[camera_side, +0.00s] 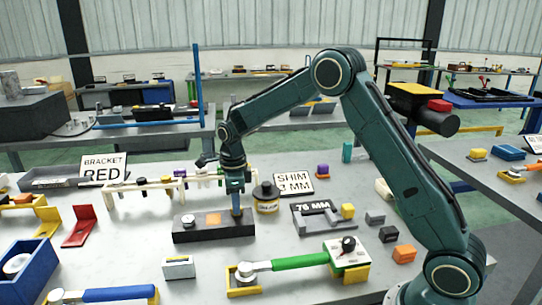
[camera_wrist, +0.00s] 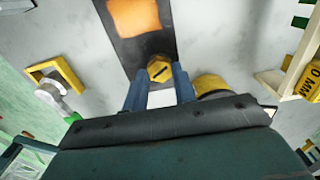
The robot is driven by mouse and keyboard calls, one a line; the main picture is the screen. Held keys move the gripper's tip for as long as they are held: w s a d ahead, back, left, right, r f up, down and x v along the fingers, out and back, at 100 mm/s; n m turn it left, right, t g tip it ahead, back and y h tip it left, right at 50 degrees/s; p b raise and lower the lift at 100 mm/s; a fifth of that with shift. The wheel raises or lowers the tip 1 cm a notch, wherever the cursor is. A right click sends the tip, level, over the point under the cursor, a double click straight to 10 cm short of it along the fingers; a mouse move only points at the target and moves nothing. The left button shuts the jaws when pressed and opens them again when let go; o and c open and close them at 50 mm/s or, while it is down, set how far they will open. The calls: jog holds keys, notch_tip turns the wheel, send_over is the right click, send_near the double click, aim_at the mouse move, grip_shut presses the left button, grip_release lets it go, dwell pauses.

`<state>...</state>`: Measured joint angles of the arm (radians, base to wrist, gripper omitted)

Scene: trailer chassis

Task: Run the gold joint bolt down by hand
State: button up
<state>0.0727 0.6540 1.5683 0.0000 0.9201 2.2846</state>
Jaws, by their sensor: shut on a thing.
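The gold joint bolt (camera_wrist: 158,69) shows in the wrist view as a hexagonal head with a dark slot. It is at the near end of a long dark block (camera_wrist: 158,44). My gripper (camera_wrist: 160,77) has one blue finger on each side of the head and is shut on it. In the side view my gripper (camera_side: 237,209) points straight down at the right end of the dark block (camera_side: 206,235), and the fingers hide the bolt there. I cannot tell how deep the bolt sits. An orange patch (camera_side: 213,219) marks the middle of the block's top.
A yellow-and-dark pot (camera_side: 266,200) stands close to the right of my gripper. A white rack (camera_side: 150,188) runs behind the block. A green-handled tool (camera_side: 298,261) lies in front, with bare table between.

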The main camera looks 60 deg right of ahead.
jog(key=o, duration=0.9)
jog(key=shift+w+r, duration=0.1)
jog(key=shift+r, duration=0.15)
jog(key=shift+c, duration=0.2)
jog(key=shift+o, duration=0.7)
jog(key=shift+f, duration=0.15)
notch_tip(320, 180, up, 14)
